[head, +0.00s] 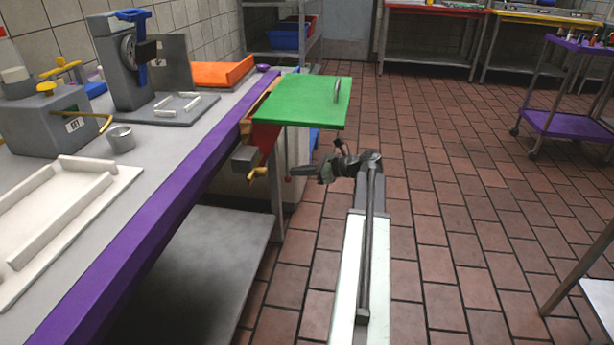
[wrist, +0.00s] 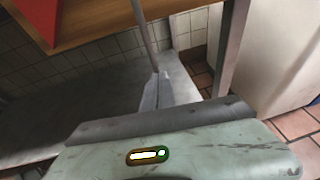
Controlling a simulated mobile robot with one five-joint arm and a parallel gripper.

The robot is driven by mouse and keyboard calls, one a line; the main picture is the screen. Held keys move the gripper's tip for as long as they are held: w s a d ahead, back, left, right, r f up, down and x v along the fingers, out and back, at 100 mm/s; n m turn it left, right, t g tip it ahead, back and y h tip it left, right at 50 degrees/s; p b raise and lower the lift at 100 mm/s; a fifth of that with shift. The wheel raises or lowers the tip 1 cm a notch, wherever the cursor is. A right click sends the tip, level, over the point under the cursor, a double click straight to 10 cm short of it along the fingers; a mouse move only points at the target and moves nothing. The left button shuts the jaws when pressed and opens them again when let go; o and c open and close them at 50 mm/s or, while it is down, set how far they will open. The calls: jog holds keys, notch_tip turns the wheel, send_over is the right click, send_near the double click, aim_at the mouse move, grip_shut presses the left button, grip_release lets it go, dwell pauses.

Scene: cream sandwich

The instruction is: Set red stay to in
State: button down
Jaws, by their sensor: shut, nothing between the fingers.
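The green flap (head: 305,100) with a metal handle extends level from the side of the purple-edged counter. A red panel (head: 266,136) shows beneath its left side, and a red corner (wrist: 35,18) shows at the top left of the wrist view. A small red tip (head: 288,179) and a yellow piece (head: 257,172) show lower, under the flap; I cannot tell which red part is the stay or its setting. My gripper (head: 302,171) is shut and empty, below the flap's right part and pointing left. Whether it touches the red tip is unclear.
The counter (head: 190,145) runs along the left, with a grey shelf (head: 205,265) below. A metal leg (head: 277,185) stands under the flap. Tiled floor (head: 450,200) is open to the right, with a purple cart (head: 570,122) farther off.

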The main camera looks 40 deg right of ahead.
jog(key=shift+n+g+y, duration=0.3)
jog(key=shift+n+y, duration=0.2)
jog(key=shift+y, duration=0.1)
jog(key=shift+w+a, duration=0.3)
jog(key=shift+w, duration=0.65)
jog(key=shift+w+a, duration=0.25)
jog(key=shift+w, duration=0.7)
jog(key=shift+w+a, duration=0.3)
jog(key=shift+w, duration=0.65)
jog(key=d+p+v, duration=0.1)
jog(key=v, duration=0.6)
jog(key=w+d+f+p+v, duration=0.1)
jog(key=p+v, duration=0.1)
jog(key=v, duration=0.4)
jog(key=shift+d+r, duration=0.15)
jog(key=shift+d, duration=0.4)
